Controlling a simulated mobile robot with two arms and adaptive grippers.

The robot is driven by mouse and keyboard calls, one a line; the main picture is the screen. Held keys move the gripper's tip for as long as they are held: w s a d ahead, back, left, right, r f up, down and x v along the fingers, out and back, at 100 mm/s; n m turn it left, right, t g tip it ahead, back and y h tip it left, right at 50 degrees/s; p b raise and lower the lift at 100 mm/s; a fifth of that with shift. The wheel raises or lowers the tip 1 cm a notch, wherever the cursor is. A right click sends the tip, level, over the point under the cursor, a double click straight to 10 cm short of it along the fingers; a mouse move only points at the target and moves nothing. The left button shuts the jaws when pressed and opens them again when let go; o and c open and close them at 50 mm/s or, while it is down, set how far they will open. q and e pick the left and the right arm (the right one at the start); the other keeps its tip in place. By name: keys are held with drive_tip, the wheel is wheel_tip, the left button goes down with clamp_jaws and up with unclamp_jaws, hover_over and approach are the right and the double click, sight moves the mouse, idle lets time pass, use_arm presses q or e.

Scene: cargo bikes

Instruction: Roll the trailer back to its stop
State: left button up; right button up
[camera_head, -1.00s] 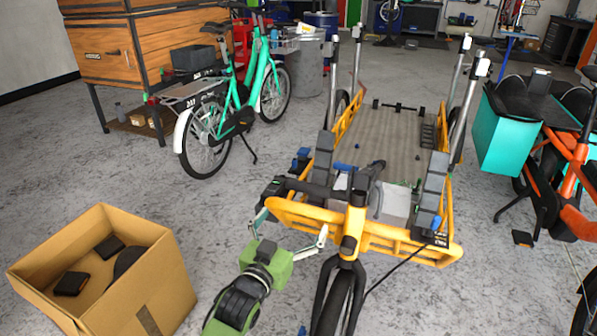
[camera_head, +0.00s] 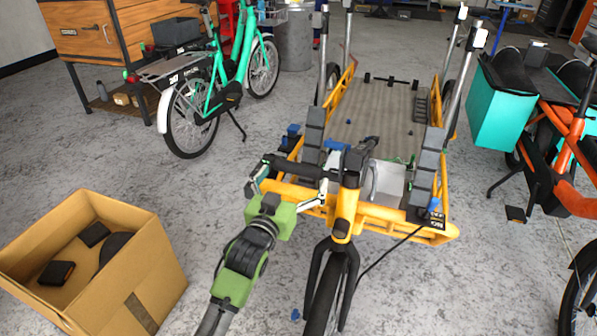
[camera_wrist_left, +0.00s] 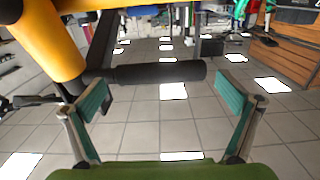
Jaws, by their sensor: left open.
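The yellow trailer (camera_head: 360,225) has a flat wooden bed (camera_head: 378,118), grey upright posts and a single front wheel (camera_head: 322,295). A black handlebar grip (camera_head: 290,166) sticks out to the left at its front. My left gripper (camera_head: 288,182) is open just in front of this grip, with one finger toward each side. In the left wrist view, the black grip (camera_wrist_left: 158,73) lies crosswise beyond the two teal fingertips (camera_wrist_left: 165,92), and the yellow frame tube (camera_wrist_left: 48,40) is at the upper left. I cannot tell whether the fingers touch it. My right gripper is not in view. No stop can be made out.
An open cardboard box (camera_head: 150,250) with dark items stands at the lower left. A teal bike (camera_head: 212,85) is parked behind it by a wooden cabinet (camera_head: 100,35). An orange cargo bike with a teal box (camera_head: 500,110) stands at the right.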

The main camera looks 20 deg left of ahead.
sight(296, 173)
use_arm(q)
drive_tip(key=shift+w, duration=1.8)
